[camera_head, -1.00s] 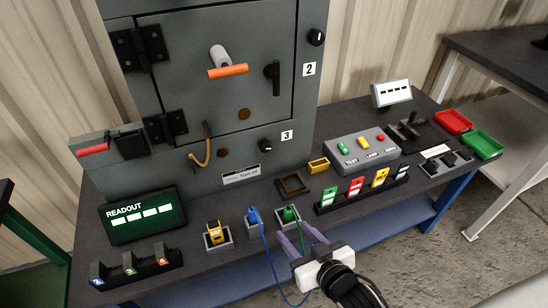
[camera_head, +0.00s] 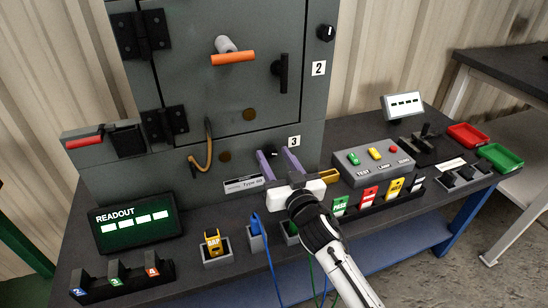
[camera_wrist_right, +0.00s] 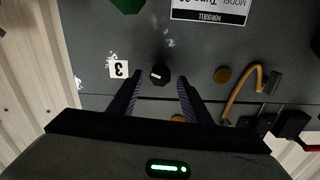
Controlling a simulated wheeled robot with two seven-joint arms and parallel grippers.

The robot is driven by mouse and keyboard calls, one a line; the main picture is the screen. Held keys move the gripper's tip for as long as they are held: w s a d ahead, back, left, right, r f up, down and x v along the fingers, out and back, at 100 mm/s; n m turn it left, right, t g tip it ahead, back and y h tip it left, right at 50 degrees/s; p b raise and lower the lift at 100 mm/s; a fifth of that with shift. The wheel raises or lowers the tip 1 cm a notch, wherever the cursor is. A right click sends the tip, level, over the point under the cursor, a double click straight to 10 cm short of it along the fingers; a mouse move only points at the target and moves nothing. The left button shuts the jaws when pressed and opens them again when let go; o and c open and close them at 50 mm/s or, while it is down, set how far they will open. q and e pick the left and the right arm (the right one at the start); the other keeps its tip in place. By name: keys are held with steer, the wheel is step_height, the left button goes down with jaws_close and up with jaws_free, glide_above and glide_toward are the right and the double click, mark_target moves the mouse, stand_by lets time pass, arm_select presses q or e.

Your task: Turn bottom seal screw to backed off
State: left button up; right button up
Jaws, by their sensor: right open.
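The bottom seal screw is a small black knob (camera_head: 271,154) low on the grey cabinet, beside the label "3". In the right wrist view the knob (camera_wrist_right: 160,75) shows a short white mark on its face. My right gripper (camera_head: 277,155) is open, its two purple fingers pointing at the cabinet front. In the right wrist view the fingertips (camera_wrist_right: 160,84) lie on either side of the knob, with gaps between them and it. I cannot tell how far in front of it they are. My left gripper is out of view.
A bent orange-brown hose (camera_head: 208,150) hangs left of the knob. A model plate (camera_head: 243,184) sits below it. A blue cable (camera_head: 270,262) hangs beside my right arm.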

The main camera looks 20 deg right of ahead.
steer(key=shift+w, duration=0.5)
steer(key=c, duration=1)
steer(key=shift+c, duration=0.2)
steer(key=shift+n, duration=0.3)
